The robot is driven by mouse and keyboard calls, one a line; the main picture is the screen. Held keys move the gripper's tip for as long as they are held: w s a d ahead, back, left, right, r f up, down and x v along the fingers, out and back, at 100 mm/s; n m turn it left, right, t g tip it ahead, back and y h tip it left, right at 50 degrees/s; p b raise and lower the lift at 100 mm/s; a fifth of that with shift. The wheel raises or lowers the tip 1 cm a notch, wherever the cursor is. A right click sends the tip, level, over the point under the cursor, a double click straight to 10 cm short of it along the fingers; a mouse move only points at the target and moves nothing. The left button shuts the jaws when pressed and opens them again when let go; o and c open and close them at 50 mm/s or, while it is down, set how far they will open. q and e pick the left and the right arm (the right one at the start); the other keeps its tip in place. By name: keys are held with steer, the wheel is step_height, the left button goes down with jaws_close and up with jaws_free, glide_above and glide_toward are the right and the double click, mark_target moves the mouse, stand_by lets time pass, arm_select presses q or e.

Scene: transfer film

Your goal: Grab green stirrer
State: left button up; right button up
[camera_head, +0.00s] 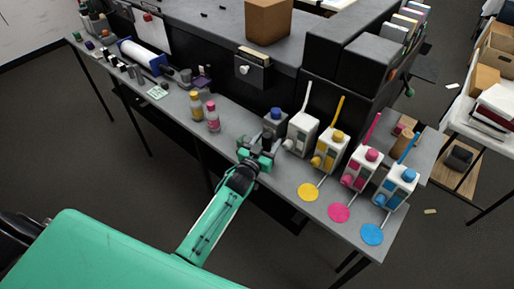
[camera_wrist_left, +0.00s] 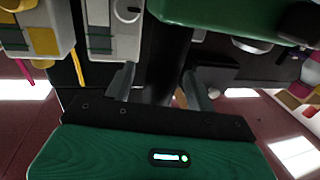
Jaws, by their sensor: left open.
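My left gripper (camera_head: 262,150) reaches over the front edge of the bench, beside a small grey device with a dark blue-grey top (camera_head: 276,120). In the left wrist view its two fingers (camera_wrist_left: 160,85) are spread apart, with a dark upright column (camera_wrist_left: 165,45) beyond and between them. A green body (camera_wrist_left: 220,18) crosses the top of that view and looks like part of the green stirrer, though I cannot be sure. In the head view my green gripper hides much of this spot, so the stirrer's outline is unclear. No contact can be made out. My right gripper is not in view.
White dispensers stand right of the gripper, the nearest plain white (camera_head: 300,135), then yellow (camera_head: 329,150), magenta (camera_head: 361,168) and blue (camera_head: 394,187). Coloured discs lie before three of them. Yellow (camera_head: 196,105) and pink (camera_head: 213,118) bottles stand to the left. A black shelf backs the bench.

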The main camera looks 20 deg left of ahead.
arm_select(q)
jaws_close()
steer(key=shift+r, duration=0.1)
stand_by(0.3)
